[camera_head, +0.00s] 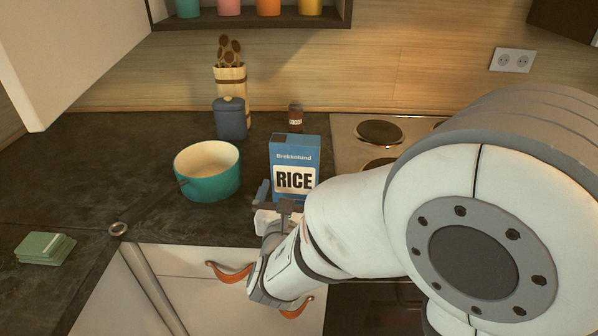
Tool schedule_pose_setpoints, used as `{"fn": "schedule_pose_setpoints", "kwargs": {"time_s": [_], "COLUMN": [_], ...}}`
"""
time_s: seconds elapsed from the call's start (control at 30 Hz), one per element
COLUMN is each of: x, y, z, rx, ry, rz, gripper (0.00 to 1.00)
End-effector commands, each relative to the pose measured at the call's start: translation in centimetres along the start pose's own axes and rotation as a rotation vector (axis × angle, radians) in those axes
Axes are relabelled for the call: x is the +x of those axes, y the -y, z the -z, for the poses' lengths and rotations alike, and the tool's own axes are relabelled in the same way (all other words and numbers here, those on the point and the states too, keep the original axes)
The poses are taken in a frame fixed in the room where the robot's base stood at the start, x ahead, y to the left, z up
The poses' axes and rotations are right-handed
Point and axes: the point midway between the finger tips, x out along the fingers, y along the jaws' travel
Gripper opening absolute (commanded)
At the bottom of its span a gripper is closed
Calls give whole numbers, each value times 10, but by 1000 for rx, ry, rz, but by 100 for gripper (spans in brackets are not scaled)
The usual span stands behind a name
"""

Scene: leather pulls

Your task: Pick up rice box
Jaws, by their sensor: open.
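The rice box (294,157) is a blue upright carton with a white RICE label. It stands on the dark counter near its front edge, between the teal pot and the stove. My gripper (268,196) is at the lower left front of the box. It is open, with one finger showing beside the box's lower left edge. My arm hides part of the gripper and the box's lower right corner. I cannot tell whether the fingers touch the box.
A teal pot (208,184) with a long handle stands left of the box. Behind are a blue canister (230,119), a utensil holder (231,84) and a small brown jar (295,117). The stove (348,128) is right. Green sponges or cloths (45,248) lie far left.

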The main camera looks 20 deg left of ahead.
Motion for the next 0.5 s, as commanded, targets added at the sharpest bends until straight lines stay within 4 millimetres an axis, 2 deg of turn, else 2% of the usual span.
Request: {"fn": "schedule_pose_setpoints", "kwargs": {"time_s": [0.33, 0.5], "x": [44, 57], "y": [-6, -7], "z": [0, 0], "rx": [2, 3], "ry": [-2, -2], "rz": [-12, -15], "gripper": [100, 100]}}
